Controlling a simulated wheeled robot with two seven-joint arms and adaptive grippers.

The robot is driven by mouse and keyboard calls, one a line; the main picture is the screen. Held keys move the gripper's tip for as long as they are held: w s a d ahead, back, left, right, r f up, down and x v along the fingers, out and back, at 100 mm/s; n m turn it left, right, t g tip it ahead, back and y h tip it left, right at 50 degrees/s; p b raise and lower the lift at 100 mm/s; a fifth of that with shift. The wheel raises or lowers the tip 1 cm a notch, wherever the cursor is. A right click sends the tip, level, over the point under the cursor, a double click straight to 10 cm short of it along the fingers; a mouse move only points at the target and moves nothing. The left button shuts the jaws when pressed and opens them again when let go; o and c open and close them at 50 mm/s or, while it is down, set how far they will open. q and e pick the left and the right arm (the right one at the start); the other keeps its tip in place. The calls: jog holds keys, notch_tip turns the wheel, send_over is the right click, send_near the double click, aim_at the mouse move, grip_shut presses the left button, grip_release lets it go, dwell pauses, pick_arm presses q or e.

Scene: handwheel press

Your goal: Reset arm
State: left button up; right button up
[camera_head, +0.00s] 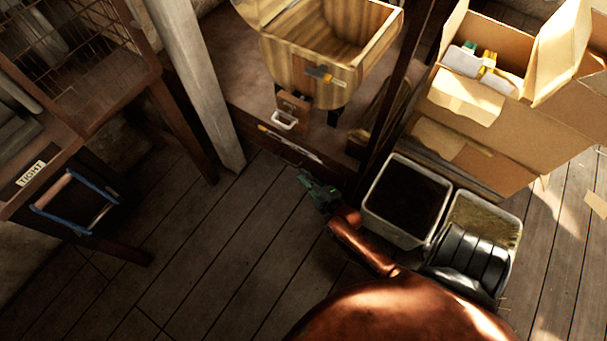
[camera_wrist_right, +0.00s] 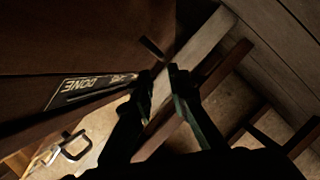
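My right gripper (camera_head: 318,190), dark with green parts, is at the end of my copper-coloured right arm in the head view. It hangs over the plank floor in front of the low platform edge. In the right wrist view its two fingers (camera_wrist_right: 160,75) stand apart with a narrow gap and nothing held between them. A pale beam shows behind the gap. My left gripper does not show. A wooden tub (camera_head: 330,50) stands on the platform at the back, apart from the gripper. No handwheel can be made out.
A black-filled bin (camera_head: 368,205) and a straw-coloured bin (camera_head: 515,228) stand right of the gripper, below cardboard boxes (camera_head: 490,125). A white handle (camera_head: 285,122) is in front of the tub. A dark bench (camera_head: 75,140) is at left. A "DONE" label (camera_wrist_right: 85,87) shows in the wrist view.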

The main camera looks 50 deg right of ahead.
dwell(0.3)
